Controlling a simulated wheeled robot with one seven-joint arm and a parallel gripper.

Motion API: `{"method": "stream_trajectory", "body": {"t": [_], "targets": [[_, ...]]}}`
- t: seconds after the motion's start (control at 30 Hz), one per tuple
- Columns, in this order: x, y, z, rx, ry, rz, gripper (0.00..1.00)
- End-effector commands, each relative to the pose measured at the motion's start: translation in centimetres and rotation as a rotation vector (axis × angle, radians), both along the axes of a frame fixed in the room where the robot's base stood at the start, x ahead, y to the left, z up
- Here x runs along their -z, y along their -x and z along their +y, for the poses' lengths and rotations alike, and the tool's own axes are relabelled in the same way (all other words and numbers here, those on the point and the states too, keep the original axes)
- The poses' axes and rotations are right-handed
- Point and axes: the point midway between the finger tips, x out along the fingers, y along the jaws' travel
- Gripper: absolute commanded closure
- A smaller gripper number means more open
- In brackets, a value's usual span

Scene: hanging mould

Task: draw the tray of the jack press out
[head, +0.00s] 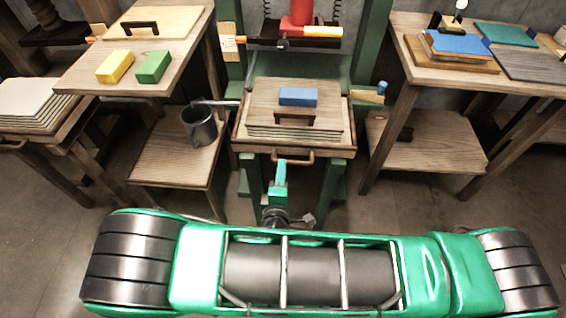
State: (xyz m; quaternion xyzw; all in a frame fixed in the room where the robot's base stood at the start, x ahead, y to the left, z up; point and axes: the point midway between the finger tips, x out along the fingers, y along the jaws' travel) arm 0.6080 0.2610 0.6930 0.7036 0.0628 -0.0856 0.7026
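The jack press has a green frame (372,50) with a red jack (300,14) at the top centre. Its wooden tray (240,136) sits low between the posts. A stack of pale sheets (295,133) lies in the tray under a wooden board (265,98) with a dark handle. A brown handle (303,158) is on the tray's front. My gripper (282,165) is a small green shape just in front of and below this handle, at its left part. I cannot tell whether it touches the handle, and its fingers are too small to read.
A blue block (298,96) lies on the board. Wooden tables (75,79) and (405,71) flank the press. The floor (60,240) between is clear.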

Motion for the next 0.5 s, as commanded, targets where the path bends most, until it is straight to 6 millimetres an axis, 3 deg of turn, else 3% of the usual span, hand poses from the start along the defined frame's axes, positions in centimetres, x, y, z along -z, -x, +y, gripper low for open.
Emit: {"method": "stream_trajectory", "body": {"t": [0.2,0.5], "targets": [[-0.8,3.7,0.2,-0.003,0.0,0.001,0.78],[-1.1,5.6,0.2,0.0,0.0,0.001,0.78]]}}
